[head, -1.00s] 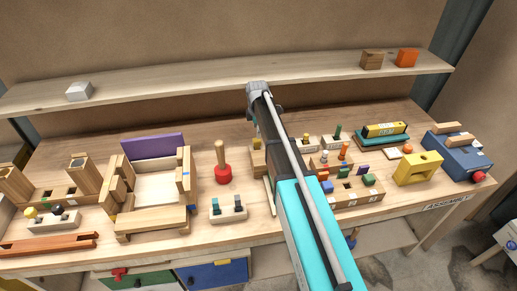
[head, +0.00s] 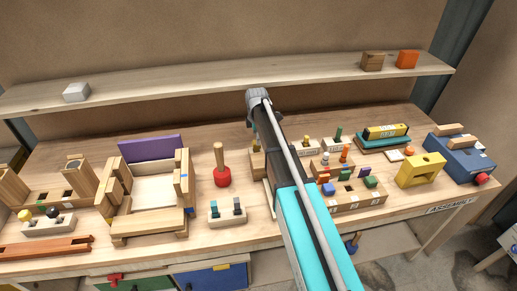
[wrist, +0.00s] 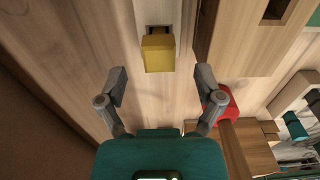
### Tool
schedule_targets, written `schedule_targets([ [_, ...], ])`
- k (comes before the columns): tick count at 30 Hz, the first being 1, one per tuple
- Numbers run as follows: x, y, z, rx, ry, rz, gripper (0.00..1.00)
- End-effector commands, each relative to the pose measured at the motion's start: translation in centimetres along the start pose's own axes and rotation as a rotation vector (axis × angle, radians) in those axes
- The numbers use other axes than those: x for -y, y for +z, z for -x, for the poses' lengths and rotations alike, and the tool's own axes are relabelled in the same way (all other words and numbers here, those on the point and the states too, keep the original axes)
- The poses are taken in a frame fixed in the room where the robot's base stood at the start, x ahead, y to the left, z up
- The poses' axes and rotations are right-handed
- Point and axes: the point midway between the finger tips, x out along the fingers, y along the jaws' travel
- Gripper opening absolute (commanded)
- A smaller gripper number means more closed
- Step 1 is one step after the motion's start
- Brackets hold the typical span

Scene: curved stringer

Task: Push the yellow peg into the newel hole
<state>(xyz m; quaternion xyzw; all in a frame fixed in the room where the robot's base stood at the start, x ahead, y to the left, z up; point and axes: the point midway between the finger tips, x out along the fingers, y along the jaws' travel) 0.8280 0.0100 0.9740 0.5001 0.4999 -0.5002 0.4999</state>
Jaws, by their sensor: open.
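In the wrist view a yellow square-ended block (wrist: 158,54), which looks like the yellow peg, is at top centre beside a dark slot in a pale grey holder (wrist: 155,12). My gripper (wrist: 162,82) is open and empty. Its two grey fingers point toward the peg, spread wider than it, with the peg just beyond the fingertips. A wooden block with a dark square hole (wrist: 289,22) is at the upper right of the wrist view. I cannot tell if that is the newel hole.
A red-headed mallet (head: 222,177) stands left of my arm; its red head also shows beside my right finger (wrist: 228,104). A peg holder (head: 227,217) stands in front. A wooden tray (head: 150,228) and posts are left. Blocks crowd the right. A shelf (head: 180,82) runs behind.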

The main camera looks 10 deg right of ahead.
Motion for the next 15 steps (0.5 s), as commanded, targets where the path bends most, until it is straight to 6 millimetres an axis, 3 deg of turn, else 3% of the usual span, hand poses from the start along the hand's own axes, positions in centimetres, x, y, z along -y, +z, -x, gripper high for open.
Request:
schedule_targets([
  [15, -0.1, -0.2, -4.1, 0.0, 0.0, 0.001, 0.86],
])
